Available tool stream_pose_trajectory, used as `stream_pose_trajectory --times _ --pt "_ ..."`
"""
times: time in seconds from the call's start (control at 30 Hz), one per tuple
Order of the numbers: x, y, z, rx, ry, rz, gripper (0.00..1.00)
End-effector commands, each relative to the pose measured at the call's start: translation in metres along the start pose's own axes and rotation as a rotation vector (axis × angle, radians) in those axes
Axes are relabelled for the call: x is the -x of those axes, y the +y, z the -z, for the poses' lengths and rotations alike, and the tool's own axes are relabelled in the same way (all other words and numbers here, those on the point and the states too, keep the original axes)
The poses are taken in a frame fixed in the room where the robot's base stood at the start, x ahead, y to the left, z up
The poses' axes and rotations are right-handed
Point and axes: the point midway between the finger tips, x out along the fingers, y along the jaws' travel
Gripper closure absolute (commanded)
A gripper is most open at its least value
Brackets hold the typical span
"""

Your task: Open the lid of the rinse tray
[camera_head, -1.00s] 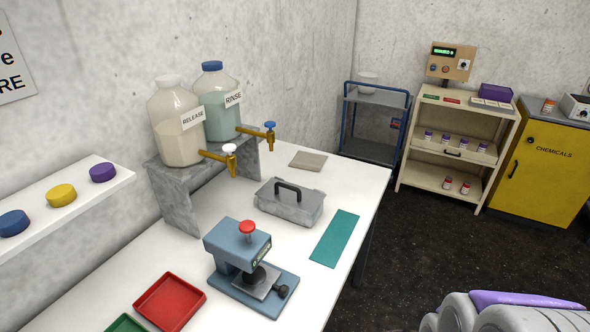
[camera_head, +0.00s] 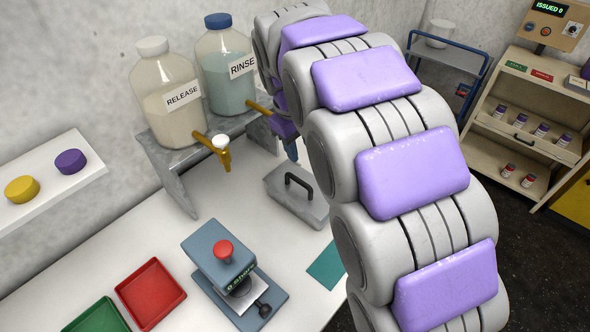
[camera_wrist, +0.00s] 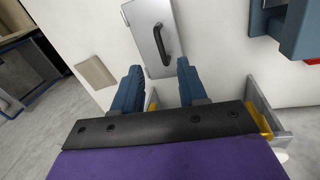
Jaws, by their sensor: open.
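The rinse tray (camera_head: 300,199) is a grey metal box on the white bench, with its lid (camera_head: 283,187) on and a black handle (camera_head: 300,184) on top. In the wrist view the tray lid (camera_wrist: 148,30) and its dark handle (camera_wrist: 160,40) lie ahead, beyond the fingertips. My gripper (camera_wrist: 159,75) is open, its two blue-grey fingers apart with nothing between them. The gap between them points toward the tray, and the fingers appear apart from it.
The rinse bottle (camera_head: 227,75) and release bottle (camera_head: 168,105) stand on a grey stand (camera_head: 180,185) with brass taps behind the tray. A blue press (camera_head: 225,265), red tray (camera_head: 150,293) and teal mat (camera_head: 326,268) are nearby. A flat beige pad (camera_wrist: 96,72) lies beside the tray.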

Motion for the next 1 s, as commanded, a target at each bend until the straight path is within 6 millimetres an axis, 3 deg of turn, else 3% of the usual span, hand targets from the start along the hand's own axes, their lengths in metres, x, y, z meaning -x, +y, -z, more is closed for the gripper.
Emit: stream_pose_trajectory --times 0.03,0.17,0.43,1.0 --pt "0.001 0.0 0.014 0.031 0.008 -0.005 0.58" --pt "0.002 0.002 0.036 0.084 0.026 -0.017 0.58" --pt "-0.011 0.003 0.045 0.11 0.033 -0.02 0.58" --pt "-0.122 0.003 0.05 0.109 0.03 -0.021 0.58"
